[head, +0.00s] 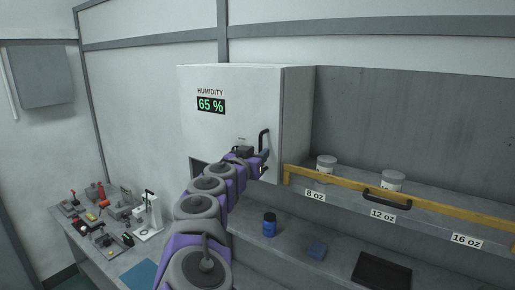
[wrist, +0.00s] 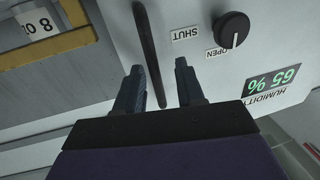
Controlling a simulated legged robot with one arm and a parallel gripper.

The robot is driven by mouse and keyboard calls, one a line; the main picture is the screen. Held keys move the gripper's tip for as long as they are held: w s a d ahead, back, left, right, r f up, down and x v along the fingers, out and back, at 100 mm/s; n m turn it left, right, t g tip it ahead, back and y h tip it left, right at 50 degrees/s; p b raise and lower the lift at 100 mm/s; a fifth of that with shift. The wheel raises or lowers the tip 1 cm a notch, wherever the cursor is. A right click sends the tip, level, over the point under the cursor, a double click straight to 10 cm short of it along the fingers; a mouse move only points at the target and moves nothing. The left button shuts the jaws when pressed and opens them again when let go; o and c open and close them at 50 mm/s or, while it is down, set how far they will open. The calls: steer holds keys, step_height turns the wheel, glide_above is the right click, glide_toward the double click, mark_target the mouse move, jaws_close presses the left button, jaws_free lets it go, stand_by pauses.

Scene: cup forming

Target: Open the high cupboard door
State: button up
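The high cupboard's white door (head: 230,85) carries a green "65 %" humidity display and looks shut in the head view. Its black vertical bar handle (head: 264,142) is near the right edge. In the wrist view, upside down, the handle (wrist: 149,45) runs between the two finger tips of my gripper (wrist: 158,67). The fingers are apart, with a gap visible on the right finger's side; contact with the left finger is unclear. A black knob (wrist: 234,29) sits beside the handle, near "OPEN" and "SHUT" labels. In the head view, my gripper (head: 259,160) is at the handle's lower end.
A yellow rail (head: 440,208) with a black handle (head: 387,202) fronts the shelf on the right, labelled 8, 12 and 16 oz. White-lidded jars (head: 392,180) stand behind it. A blue bottle (head: 269,225) stands on the counter below. A bench (head: 85,245) with tools is at left.

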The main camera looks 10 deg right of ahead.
steer(key=shift+d, duration=0.35)
steer(key=shift+a, duration=0.25)
steer(key=c, duration=0.6)
steer(key=shift+d, duration=0.1)
jaws_close()
